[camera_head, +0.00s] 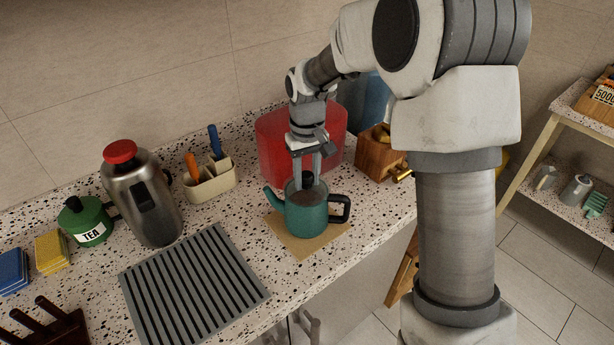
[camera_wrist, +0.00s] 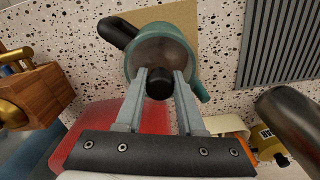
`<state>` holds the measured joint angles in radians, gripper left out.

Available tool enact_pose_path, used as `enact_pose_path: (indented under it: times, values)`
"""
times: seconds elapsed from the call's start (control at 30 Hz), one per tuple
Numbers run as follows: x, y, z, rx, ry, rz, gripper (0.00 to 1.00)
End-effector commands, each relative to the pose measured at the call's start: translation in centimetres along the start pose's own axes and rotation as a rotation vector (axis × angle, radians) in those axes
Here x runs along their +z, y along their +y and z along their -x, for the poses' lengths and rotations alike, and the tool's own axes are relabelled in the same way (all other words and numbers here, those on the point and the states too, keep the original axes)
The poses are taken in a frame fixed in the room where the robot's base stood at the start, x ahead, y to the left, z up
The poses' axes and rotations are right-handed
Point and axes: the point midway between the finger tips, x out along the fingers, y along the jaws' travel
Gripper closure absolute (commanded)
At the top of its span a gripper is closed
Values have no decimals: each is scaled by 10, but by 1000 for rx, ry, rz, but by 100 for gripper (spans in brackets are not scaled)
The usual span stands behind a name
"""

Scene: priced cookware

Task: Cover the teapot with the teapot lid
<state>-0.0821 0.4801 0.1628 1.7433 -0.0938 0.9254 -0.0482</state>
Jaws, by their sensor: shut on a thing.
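The teal teapot (camera_head: 306,215) stands upright on a tan square mat (camera_head: 290,241), spout to the left and black handle to the right. It also shows in the wrist view (camera_wrist: 131,63). My gripper (camera_head: 307,181) points straight down over the teapot's mouth. Its fingers (camera_wrist: 162,80) are shut on the black knob of the teapot lid (camera_wrist: 158,86). The lid's greyish-brown disc seems to fill the teapot's round opening. Whether it rests on the rim or hovers just above it, I cannot tell.
A red translucent container (camera_head: 272,140) stands close behind the teapot, and a wooden box (camera_head: 378,157) is behind right. A grey ribbed mat (camera_head: 195,285) lies front left. A metal canister (camera_head: 145,205) and a utensil holder (camera_head: 210,181) stand left. The counter's front edge is near.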

Motion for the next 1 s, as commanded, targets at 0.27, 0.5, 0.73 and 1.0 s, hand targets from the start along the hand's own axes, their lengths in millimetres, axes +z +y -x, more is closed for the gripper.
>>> enact_pose_path:
  times: [0.27,0.5,0.73,1.0]
  values:
    - [0,0,-8,0,0,0,100]
    - [0,0,-7,0,0,0,55]
    - [0,0,-7,0,0,0,27]
    - [0,0,-7,0,-1,0,4]
